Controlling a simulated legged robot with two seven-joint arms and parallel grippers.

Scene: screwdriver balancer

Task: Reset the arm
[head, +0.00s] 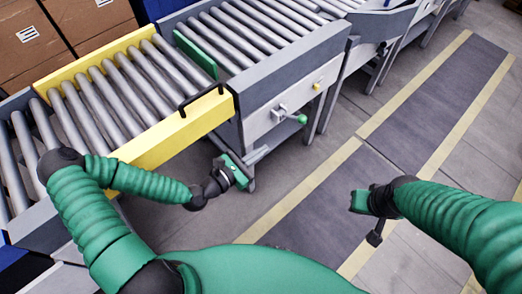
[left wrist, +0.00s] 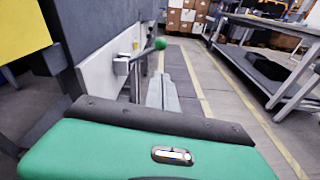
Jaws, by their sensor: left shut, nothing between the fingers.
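My left arm reaches in from the left in the head view, and its gripper (head: 256,155) is beside the grey conveyor's lower side, over the floor. In the left wrist view the pale fingers (left wrist: 163,93) are together and hold nothing. A lever with a green knob (head: 302,119) sticks out from the conveyor side, above and to the right of the left gripper. The knob also shows in the left wrist view (left wrist: 160,43), apart from the fingers. My right gripper (head: 364,213) is over the walkway at the right; its finger gap is unclear.
A yellow-sided roller section (head: 175,138) with a black handle (head: 201,97) stands at the left. A green plate (head: 195,55) stands among the rollers. Cardboard boxes (head: 28,43) are at upper left. A dark walkway (head: 400,125) with yellow borders is clear.

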